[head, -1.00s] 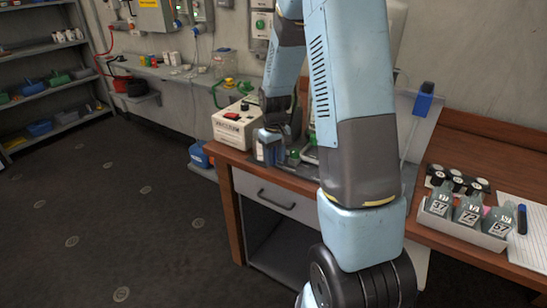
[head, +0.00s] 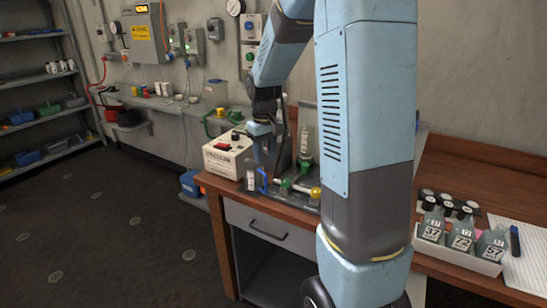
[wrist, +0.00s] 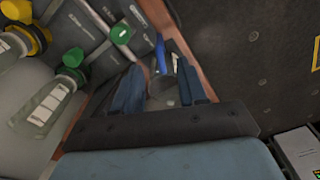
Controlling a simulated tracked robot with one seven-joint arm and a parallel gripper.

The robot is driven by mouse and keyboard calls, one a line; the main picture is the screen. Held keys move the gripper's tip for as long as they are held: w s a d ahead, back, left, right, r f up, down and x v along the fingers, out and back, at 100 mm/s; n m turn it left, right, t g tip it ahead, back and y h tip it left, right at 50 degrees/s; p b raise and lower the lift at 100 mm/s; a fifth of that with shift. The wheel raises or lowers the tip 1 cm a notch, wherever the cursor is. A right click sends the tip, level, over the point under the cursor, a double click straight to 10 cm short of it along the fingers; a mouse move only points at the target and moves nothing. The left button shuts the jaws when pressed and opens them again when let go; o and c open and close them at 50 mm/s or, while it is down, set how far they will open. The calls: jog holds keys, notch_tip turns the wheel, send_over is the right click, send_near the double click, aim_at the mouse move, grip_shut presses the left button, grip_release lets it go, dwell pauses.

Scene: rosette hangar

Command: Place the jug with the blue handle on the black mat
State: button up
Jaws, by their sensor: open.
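The jug (head: 250,180) with the blue handle (head: 263,180) stands upright near the left front corner of the wooden desk. In the wrist view its blue handle (wrist: 161,55) shows beyond and between my fingertips. My gripper (head: 264,150) is above the jug, pointing down. Its two blue fingers are apart with nothing clearly held between them, also in the wrist view (wrist: 158,85). A dark flat surface (wrist: 85,25) with printed labels lies beside the jug; I cannot tell whether this is the black mat. The jug's base is too small to make out.
A white box (head: 222,158) with a red switch stands left of the jug. Green and yellow knobs (head: 286,184) on pipework are close at its right. A white tray (head: 458,255) of labelled bottles sits at the desk's right. My arm hides the middle of the desk.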

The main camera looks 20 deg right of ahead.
jog(key=s+a+r+t, duration=0.1)
jog(key=s+r, duration=0.4)
jog(key=s, duration=0.3)
jog(key=s+a+r+m+t, duration=0.1)
jog(key=s+a+r+t, duration=0.1)
jog(key=s+r, duration=0.3)
jog(key=s+a+r+m+t, duration=0.1)
jog(key=s+r, duration=0.4)
jog(key=s, duration=0.7)
jog(key=shift+s+a+t, duration=0.4)
jog(key=shift+a+t, duration=0.3)
